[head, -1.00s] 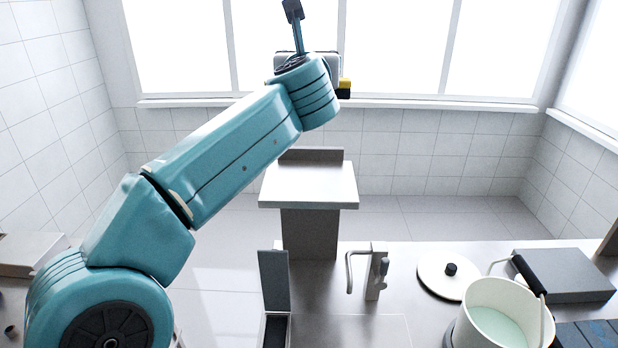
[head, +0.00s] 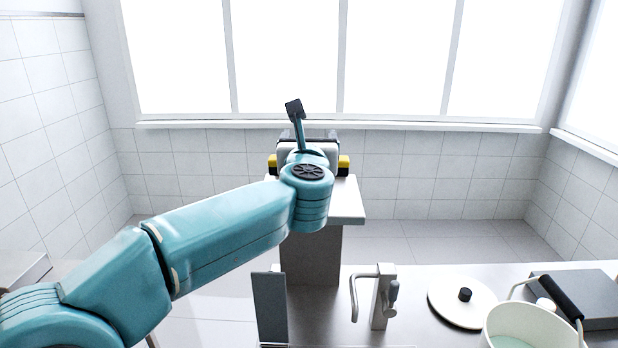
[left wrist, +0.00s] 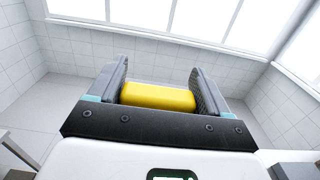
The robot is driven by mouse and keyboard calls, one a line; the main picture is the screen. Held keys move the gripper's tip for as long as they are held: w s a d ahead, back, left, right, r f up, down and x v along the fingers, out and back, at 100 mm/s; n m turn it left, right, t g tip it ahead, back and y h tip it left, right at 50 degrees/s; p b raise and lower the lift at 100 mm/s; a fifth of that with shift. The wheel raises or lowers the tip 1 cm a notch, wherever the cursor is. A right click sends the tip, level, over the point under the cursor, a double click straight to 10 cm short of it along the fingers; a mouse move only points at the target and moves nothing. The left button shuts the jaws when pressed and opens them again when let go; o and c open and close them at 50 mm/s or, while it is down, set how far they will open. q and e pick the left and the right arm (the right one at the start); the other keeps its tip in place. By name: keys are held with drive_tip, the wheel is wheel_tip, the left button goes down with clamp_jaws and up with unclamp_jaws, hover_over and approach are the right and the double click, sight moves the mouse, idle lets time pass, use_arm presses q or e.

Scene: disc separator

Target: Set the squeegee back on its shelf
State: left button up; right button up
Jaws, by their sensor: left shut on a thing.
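My left gripper (head: 308,146) is shut on the squeegee, whose yellow and black ends (head: 344,163) stick out on both sides of my wrist in the head view. In the left wrist view the yellow squeegee (left wrist: 158,97) lies crosswise between the two dark fingers of my left gripper (left wrist: 157,90). The raised pale shelf (head: 347,205) stands on a grey post at the back of the counter. In the head view the squeegee appears at the shelf's far edge, partly hidden by my wrist. I cannot tell whether it touches the shelf. My right gripper is not in view.
A metal bracket with a bent handle (head: 381,298) and a dark upright panel (head: 269,308) stand in front of the shelf. A white lid (head: 462,303), a pot with pale green liquid (head: 530,330) and a grey slab (head: 600,300) are at the right. Windows are behind.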

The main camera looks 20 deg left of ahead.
use_arm(q)
drive_tip(key=shift+w+f, duration=0.2)
drive_tip(key=shift+f, duration=0.35)
wheel_tip(320, 180, down, 4)
drive_tip(key=shift+f+b, duration=0.1)
drive_tip(key=shift+b, duration=0.5)
drive_tip(key=shift+w+f, duration=0.1)
drive_tip(key=shift+w, duration=0.05)
